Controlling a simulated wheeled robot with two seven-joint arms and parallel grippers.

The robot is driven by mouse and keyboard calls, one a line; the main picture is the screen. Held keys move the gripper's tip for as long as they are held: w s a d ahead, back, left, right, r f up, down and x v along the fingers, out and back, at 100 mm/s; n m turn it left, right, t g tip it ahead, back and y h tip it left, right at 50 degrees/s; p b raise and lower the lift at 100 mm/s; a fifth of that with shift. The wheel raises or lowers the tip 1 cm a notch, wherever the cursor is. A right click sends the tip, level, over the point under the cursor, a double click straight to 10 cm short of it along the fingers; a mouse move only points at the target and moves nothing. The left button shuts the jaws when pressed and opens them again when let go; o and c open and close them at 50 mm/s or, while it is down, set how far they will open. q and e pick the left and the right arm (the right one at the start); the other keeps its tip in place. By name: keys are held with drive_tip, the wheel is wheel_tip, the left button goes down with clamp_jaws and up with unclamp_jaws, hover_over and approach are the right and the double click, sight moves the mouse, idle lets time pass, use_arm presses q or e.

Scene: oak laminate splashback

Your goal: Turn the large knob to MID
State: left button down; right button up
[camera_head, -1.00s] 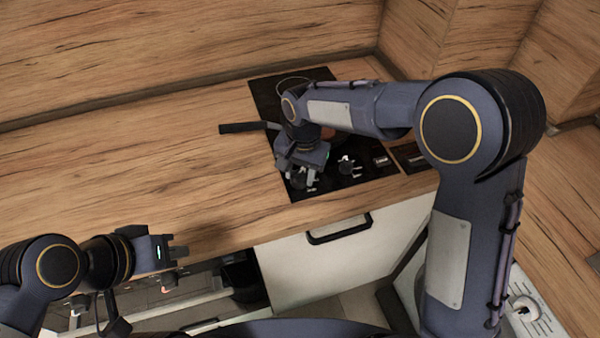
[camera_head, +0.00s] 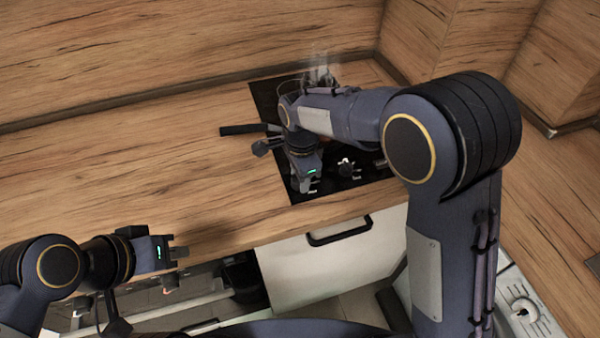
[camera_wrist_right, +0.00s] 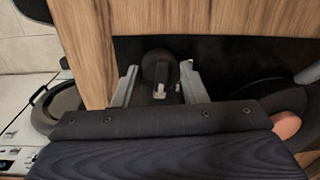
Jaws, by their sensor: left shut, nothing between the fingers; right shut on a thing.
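My right gripper (camera_head: 306,186) is low over the front left of the black hob panel (camera_head: 325,193). In the right wrist view its two grey fingers (camera_wrist_right: 158,74) stand on either side of a dark round knob (camera_wrist_right: 155,62) with a pale pointer mark, and are shut on it. The fingers and wrist hide this knob in the head view. Another knob (camera_head: 346,167) with white marks around it sits to its right. I cannot make out the label at the held knob's pointer. My left gripper (camera_head: 180,252) is shut and empty, in front of the counter at lower left.
A dark pan handle (camera_head: 243,129) points left over the wooden counter (camera_head: 130,150). Steam (camera_head: 320,72) rises behind my right arm. A white drawer front with a black handle (camera_head: 338,231) lies below the hob. The counter left of the hob is clear.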

drive_tip(key=shift+w+m, duration=0.1)
drive_tip(key=shift+m, duration=0.3)
drive_tip(key=o, duration=1)
drive_tip(key=shift+c, duration=0.2)
drive_tip(key=shift+r, duration=0.1)
drive_tip(key=r, duration=0.7)
drive_tip(key=shift+s+r, duration=0.25)
drive_tip(key=shift+d+r, duration=0.1)
